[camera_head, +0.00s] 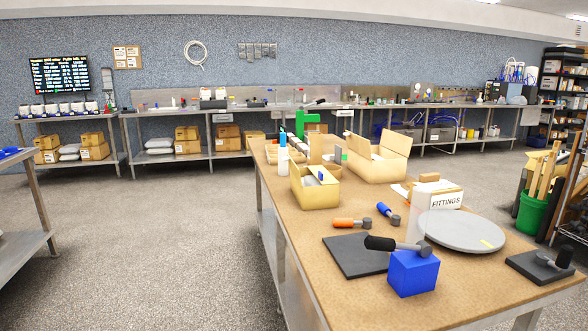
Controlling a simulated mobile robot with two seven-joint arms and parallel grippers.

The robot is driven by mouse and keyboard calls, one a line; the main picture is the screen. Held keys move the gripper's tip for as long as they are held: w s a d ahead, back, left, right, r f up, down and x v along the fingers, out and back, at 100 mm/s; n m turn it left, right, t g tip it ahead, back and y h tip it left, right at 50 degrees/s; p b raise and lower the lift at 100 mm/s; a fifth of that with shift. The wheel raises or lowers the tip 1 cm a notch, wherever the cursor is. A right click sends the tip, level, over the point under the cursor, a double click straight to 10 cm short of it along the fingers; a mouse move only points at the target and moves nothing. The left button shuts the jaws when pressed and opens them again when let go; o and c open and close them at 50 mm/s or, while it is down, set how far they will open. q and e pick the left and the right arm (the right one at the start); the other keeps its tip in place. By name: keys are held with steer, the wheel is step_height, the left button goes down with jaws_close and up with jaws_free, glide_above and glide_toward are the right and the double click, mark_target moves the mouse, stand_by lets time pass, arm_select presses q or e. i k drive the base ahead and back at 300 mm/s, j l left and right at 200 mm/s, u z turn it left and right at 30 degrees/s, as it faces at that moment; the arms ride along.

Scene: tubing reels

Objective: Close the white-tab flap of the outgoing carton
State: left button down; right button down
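Two open cardboard cartons stand on the brown-topped workbench. The larger carton (377,168) is at the back right, with flaps raised at its left and right sides. The smaller carton (316,194) stands in front and to its left, with flaps up at its back and light and blue items showing inside. I cannot make out for certain a white tab on either carton, nor tell which one is the outgoing carton. Neither of my grippers shows in the head view.
The workbench (330,290) also holds a FITTINGS box (446,200), a grey round disc (462,231), a blue block (414,275) with a black-handled tool above it, a dark plate (352,258) and orange- and blue-handled tools. Open floor (170,240) lies left of the bench.

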mark_target(294, 168)
steer(key=j+z, duration=0.1)
steer(key=z, duration=0.25)
steer(key=j+z, duration=0.1)
steer(key=z, duration=0.25)
steer(key=j+z, duration=0.1)
steer(key=z, duration=0.25)
steer(key=i+j+z, duration=0.1)
steer(key=j+z, duration=0.2)
steer(key=i+j+z, duration=0.1)
steer(key=j+z, duration=0.55)
steer(key=j, duration=0.45)
steer(key=k+j+z, duration=0.1)
steer(key=j+z, duration=0.2)
steer(key=j, duration=0.45)
steer(key=k+j, duration=0.1)
steer(key=j, duration=0.95)
steer(key=k+j+z, duration=0.1)
steer(key=j, duration=0.4)
steer(key=k, duration=0.05)
